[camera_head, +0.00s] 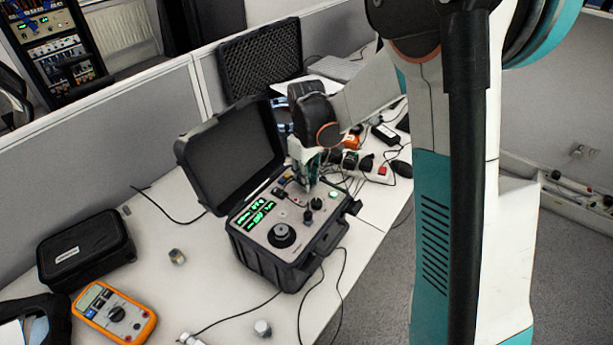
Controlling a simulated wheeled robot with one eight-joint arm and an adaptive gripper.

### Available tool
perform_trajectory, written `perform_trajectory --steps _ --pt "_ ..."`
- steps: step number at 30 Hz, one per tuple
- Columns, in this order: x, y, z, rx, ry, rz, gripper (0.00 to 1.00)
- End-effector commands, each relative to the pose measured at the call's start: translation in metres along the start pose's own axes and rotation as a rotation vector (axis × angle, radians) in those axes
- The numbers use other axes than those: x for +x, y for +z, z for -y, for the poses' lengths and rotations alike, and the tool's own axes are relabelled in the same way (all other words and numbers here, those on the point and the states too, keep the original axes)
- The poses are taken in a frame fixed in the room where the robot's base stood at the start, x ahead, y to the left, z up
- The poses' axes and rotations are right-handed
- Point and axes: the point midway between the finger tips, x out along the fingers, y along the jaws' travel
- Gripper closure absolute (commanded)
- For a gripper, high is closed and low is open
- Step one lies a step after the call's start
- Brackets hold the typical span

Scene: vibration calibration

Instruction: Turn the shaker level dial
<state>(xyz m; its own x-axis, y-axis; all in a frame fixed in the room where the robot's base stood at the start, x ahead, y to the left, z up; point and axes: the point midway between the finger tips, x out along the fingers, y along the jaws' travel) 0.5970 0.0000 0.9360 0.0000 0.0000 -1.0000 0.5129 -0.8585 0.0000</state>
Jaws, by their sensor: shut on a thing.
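The shaker unit (262,262) is an open black case on the white table, with a grey control panel facing up. The panel has green lit displays (263,212), a large round black piece (282,236) at the front, and small black knobs (317,203) towards the right. My gripper (309,186) reaches down to the back right of the panel, just behind these knobs. Its fingers are shut on a small part there, which looks like the shaker level dial. The fingers hide most of that part, and its pointer cannot be made out.
The case's raised lid (232,155) stands at the left behind the panel. A power strip (376,173) and cables crowd the right. Grey partitions stand behind.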

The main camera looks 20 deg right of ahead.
Motion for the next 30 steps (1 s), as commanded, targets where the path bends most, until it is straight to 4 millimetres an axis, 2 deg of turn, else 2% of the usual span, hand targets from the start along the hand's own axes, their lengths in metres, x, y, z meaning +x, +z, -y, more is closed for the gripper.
perform_trajectory --steps 15,30 --pt "-0.0001 -0.0001 -0.0001 -0.411 0.000 0.000 1.00" --pt "0.0000 -0.0001 -0.0002 -0.544 0.000 0.000 1.00"
